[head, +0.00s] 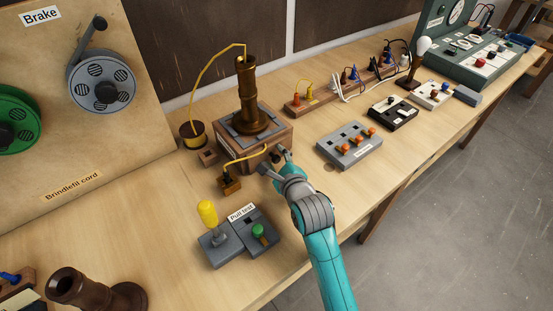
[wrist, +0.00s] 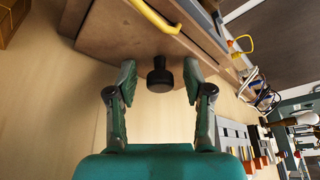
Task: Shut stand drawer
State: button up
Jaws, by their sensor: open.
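The stand (head: 265,130) is a wooden box with a grey top plate, carrying a dark brown lamp column (head: 247,95). A black knob (wrist: 160,75) sticks out of its wooden front (wrist: 115,35) in the wrist view. I cannot tell how far the drawer stands out from the box. My gripper (head: 278,157) is at the stand's front right in the head view. In the wrist view my gripper (wrist: 160,80) is open, with one finger on each side of the knob and visible gaps between. The head view partly hides the knob behind my gripper.
A yellow cord (head: 215,62) runs from the column to a spool (head: 193,134). A small plug block (head: 230,184) and the pull test unit (head: 238,240) lie in front of the stand. A grey switch panel (head: 349,145) stands to the right. Bare bench lies between them.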

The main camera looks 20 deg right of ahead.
jog(key=v, duration=1.2)
jog(key=shift+a, duration=0.1)
